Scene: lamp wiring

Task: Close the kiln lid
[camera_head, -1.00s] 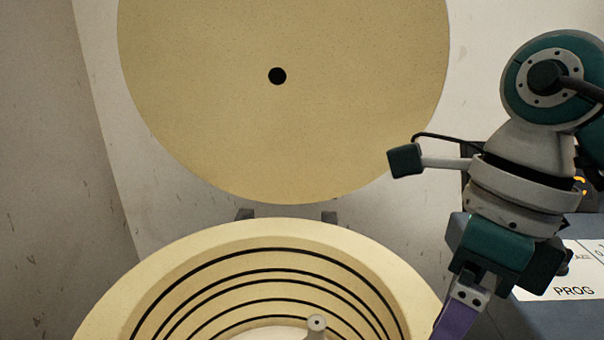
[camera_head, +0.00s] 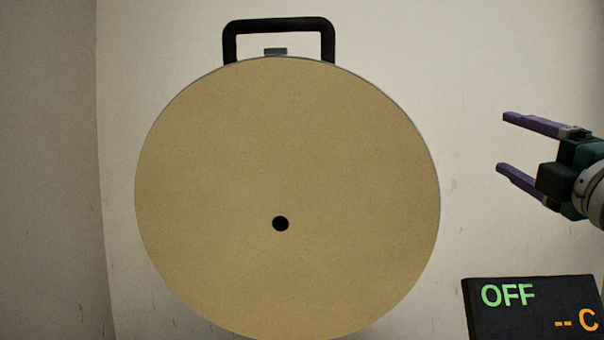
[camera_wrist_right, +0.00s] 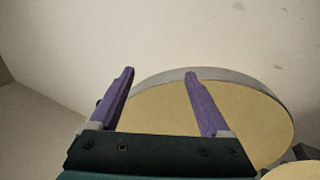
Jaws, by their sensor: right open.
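The kiln lid (camera_head: 285,150) stands raised in the head view, its round tan underside facing me, with a small dark hole below its middle. A black handle (camera_head: 279,26) sticks up from its top edge. My right gripper (camera_head: 502,142) is open and empty, to the right of the lid and apart from it, its two purple fingers pointing left. In the right wrist view the lid (camera_wrist_right: 240,110) shows beyond the open fingers (camera_wrist_right: 160,75), with its grey rim along the top. The kiln body is out of the head view. My left gripper is not in view.
A dark display (camera_head: 530,308) reading "OFF" and "-- C" stands at the lower right, below my right gripper. A pale wall (camera_head: 480,60) is behind the lid. The space between the lid and my right gripper is clear.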

